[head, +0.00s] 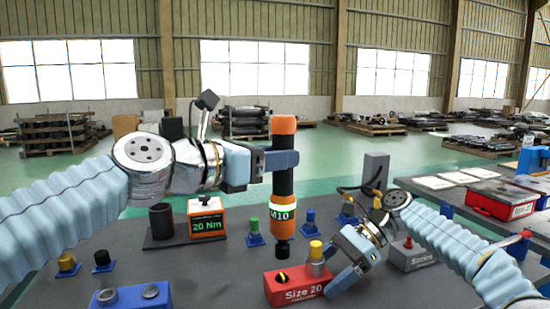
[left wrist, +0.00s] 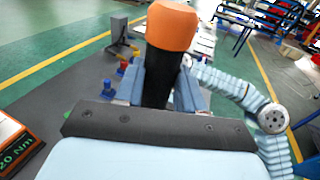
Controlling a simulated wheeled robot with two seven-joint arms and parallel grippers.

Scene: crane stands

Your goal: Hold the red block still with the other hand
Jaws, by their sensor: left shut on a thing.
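The red block (head: 294,289), marked "Size 20", sits on the grey table at the front middle. A yellow-topped grey piece (head: 316,257) stands on its right end and a dark opening shows on its left. My left gripper (head: 280,160) is shut on an upright orange and black driver (head: 284,124) marked "M10". The driver's tip hangs above the red block, apart from it. In the left wrist view, the driver (left wrist: 172,27) stands between both fingers (left wrist: 170,88). My right gripper (head: 335,271) is open at the block's right end; contact is unclear.
An orange "20 Nm" box (head: 207,219) and a dark cup (head: 161,221) stand at left. Small green (head: 255,232) and blue (head: 310,222) pieces stand behind the block. A blue block (head: 130,296) is at front left. A grey block (head: 413,255) is at right.

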